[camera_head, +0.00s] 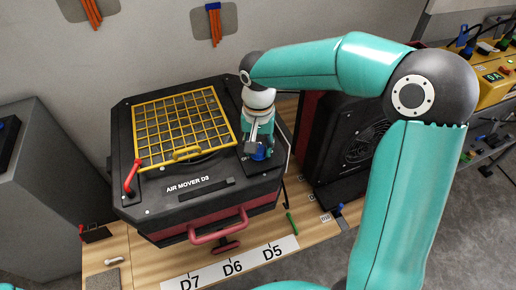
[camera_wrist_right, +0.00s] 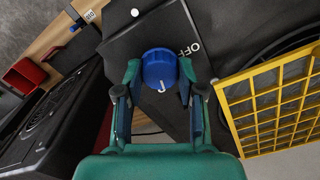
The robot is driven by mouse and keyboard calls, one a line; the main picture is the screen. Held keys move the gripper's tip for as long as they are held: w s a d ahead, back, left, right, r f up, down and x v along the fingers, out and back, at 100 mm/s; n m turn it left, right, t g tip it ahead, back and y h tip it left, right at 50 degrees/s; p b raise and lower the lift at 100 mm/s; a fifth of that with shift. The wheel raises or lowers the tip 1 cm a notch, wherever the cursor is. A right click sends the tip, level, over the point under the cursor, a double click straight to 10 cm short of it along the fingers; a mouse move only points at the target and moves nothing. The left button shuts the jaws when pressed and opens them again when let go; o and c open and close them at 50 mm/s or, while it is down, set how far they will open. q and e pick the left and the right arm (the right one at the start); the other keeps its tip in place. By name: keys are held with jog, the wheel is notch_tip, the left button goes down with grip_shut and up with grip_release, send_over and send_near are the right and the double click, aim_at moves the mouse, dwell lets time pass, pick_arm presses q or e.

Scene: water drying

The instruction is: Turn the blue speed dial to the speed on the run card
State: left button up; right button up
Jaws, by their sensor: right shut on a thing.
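The blue speed dial (camera_head: 260,154) sits on the right part of the top of the black air mover (camera_head: 150,205), labelled AIR MOVER D3. In the right wrist view the blue dial (camera_wrist_right: 159,66) has a white mark on its near face, and the word OFF is printed to its upper right. My right gripper (camera_head: 257,146) reaches down from above and is shut on the dial, one finger on each side in the wrist view. It partly hides the dial in the head view. My left gripper is not in view. I cannot make out a run card.
A yellow grille (camera_head: 183,128) covers the air mover's top, left of the dial. A red lever (camera_head: 131,177) and a red front handle (camera_head: 218,226) stick out. Another black machine (camera_head: 345,150) stands close on the right. A white strip (camera_head: 232,264) reads D7, D6, D5.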

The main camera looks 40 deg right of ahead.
jog(key=shift+m+b, duration=0.3)
jog(key=shift+m, duration=1)
jog(key=shift+r, duration=0.1)
jog(key=o, duration=1.1)
jog(key=shift+o, duration=0.2)
notch_tip(320, 180, up, 12)
